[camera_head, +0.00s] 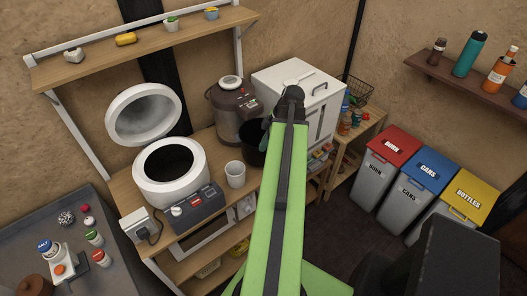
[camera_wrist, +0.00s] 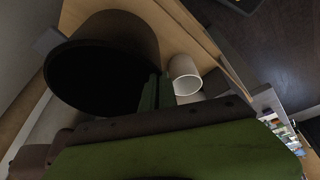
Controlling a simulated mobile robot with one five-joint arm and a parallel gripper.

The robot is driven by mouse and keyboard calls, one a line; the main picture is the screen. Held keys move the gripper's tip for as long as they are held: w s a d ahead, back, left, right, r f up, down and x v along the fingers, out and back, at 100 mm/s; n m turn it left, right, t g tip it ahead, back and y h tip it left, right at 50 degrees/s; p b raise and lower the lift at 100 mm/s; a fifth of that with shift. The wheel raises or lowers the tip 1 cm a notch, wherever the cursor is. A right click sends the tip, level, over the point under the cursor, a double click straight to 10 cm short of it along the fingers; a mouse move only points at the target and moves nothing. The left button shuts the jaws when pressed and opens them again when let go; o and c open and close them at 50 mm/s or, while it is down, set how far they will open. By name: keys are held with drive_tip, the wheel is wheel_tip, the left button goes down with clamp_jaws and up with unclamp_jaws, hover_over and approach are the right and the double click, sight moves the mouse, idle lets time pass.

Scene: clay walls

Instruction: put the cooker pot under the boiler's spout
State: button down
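The dark cooker pot (camera_head: 251,153) is at the front right of the brown boiler (camera_head: 232,110), partly hidden by my arm. In the wrist view the pot (camera_wrist: 101,70) fills the upper left, with its open mouth toward the camera. My gripper (camera_wrist: 157,92) is at the pot's rim, its green fingers close together and seemingly shut on the wall. The spout is not clear, and I cannot tell whether the pot touches the counter. The white cooker (camera_head: 170,190) stands to the left with its lid (camera_head: 143,113) raised and its inside dark.
A white cup (camera_head: 235,174) stands in front of the pot; it also shows in the wrist view (camera_wrist: 185,75). A white box (camera_head: 322,92) stands at the counter's right, behind my arm. A shelf (camera_head: 145,45) hangs above. Three bins stand farther right.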

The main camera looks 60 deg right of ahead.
wheel_tip(320, 180, down, 3)
drive_tip(key=shift+r+b, duration=0.1)
drive_tip(key=shift+b, duration=0.95)
drive_tip(key=c, duration=2.1)
unclamp_jaws()
drive_tip(key=o, duration=0.4)
